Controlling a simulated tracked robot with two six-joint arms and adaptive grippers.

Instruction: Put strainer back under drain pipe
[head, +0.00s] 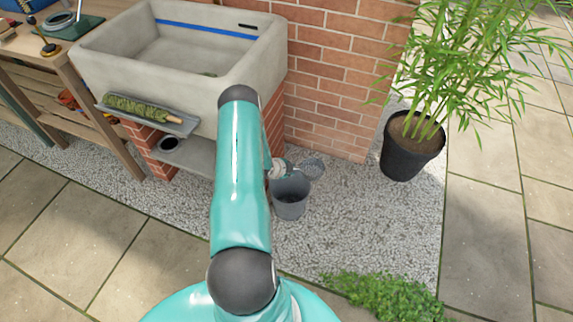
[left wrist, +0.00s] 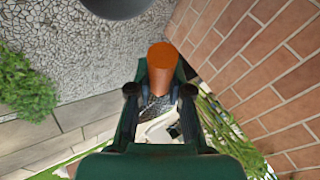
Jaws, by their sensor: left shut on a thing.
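In the left wrist view my left gripper (left wrist: 160,98) is shut on an orange cylindrical handle (left wrist: 162,66), apparently the strainer's. A patch of grey mesh shows between the fingers. I cannot make out the drain pipe; the area under the sink is partly hidden by my arm. My right gripper is not in view.
The stone sink (head: 185,75) stands on brick supports against the brick wall (head: 325,80). A wooden bench (head: 95,130) is at left, a potted bamboo (head: 405,155) at right. Gravel (head: 350,220) lies open between.

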